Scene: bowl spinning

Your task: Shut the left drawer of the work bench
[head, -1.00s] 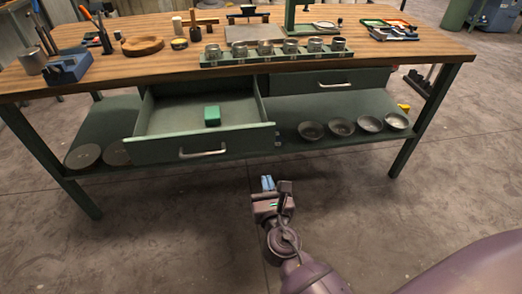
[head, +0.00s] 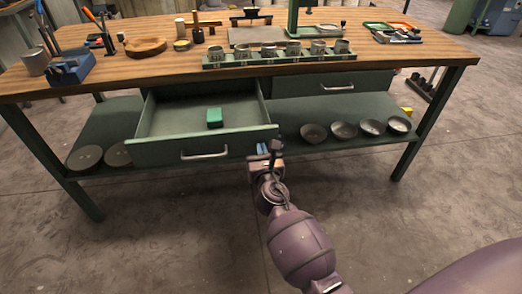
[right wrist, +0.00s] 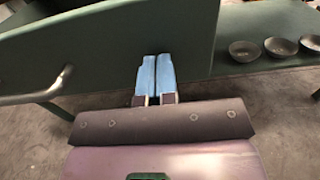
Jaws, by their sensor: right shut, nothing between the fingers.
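The left drawer (head: 170,152) of the work bench (head: 300,70) is pulled out, with a small green block (head: 214,117) inside it. Its front has a light metal bar handle (head: 204,154). My right gripper (head: 263,148) is shut and empty, just before the right end of the drawer front. In the right wrist view its blue fingertips (right wrist: 156,68) lie side by side against the view of the green drawer front (right wrist: 150,40), right of the handle (right wrist: 40,92). I cannot tell whether they touch it. My left gripper is not in view.
The right drawer (head: 335,84) is closed. A green rack of metal cups (head: 280,58) and tools stand on the bench top. The floor in front is clear.

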